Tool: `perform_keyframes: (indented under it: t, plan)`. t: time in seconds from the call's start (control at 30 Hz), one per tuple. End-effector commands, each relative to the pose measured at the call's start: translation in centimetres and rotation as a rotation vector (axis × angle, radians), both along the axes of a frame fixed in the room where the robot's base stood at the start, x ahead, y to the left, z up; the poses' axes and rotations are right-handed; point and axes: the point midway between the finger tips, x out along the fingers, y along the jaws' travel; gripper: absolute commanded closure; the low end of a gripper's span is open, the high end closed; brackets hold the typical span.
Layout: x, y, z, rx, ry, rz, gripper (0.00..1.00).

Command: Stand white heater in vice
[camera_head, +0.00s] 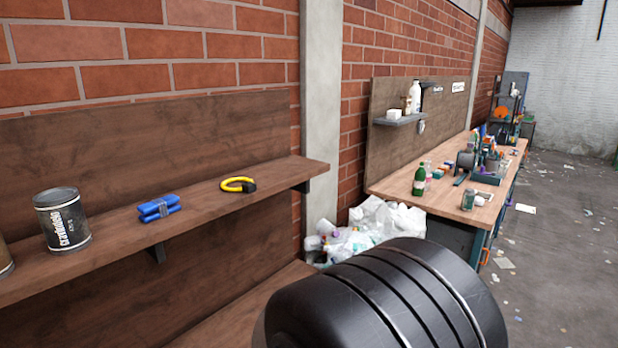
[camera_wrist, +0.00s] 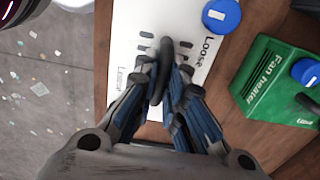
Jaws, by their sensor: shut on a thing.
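In the wrist view my gripper (camera_wrist: 158,82) is shut on a black upright handle. Beneath it is a flat white body (camera_wrist: 130,25) with dark slots and lettering like "Loose", which I take for the white heater. A blue knob (camera_wrist: 220,15) is at its upper right. My fingers hide part of its face, so I cannot tell whether it rests on the wood or hangs above it. I cannot make out the vice in either view. My gripper is outside the head view.
A green box marked "Fan heater" (camera_wrist: 270,85) with a blue knob lies to the right on brown wood. In the head view a shelf (camera_head: 120,240) carries a can, a blue bundle and a yellow ring. A cluttered bench (camera_head: 450,195) stands beyond white bags (camera_head: 385,218). Grey floor (camera_head: 560,240) lies right.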

Motion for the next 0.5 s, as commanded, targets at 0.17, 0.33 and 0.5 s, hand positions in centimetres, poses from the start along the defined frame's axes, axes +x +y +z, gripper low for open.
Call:
perform_keyframes:
  t: [0.17, 0.33, 0.5]
  plan:
    - [0.1, 0.1, 1.8, 0.002, -0.003, 0.0, 1.0]
    - [0.1, 0.1, 3.0, 0.003, -0.004, 0.0, 1.0]
    - [0.1, 0.1, 4.2, 0.003, -0.004, 0.0, 1.0]
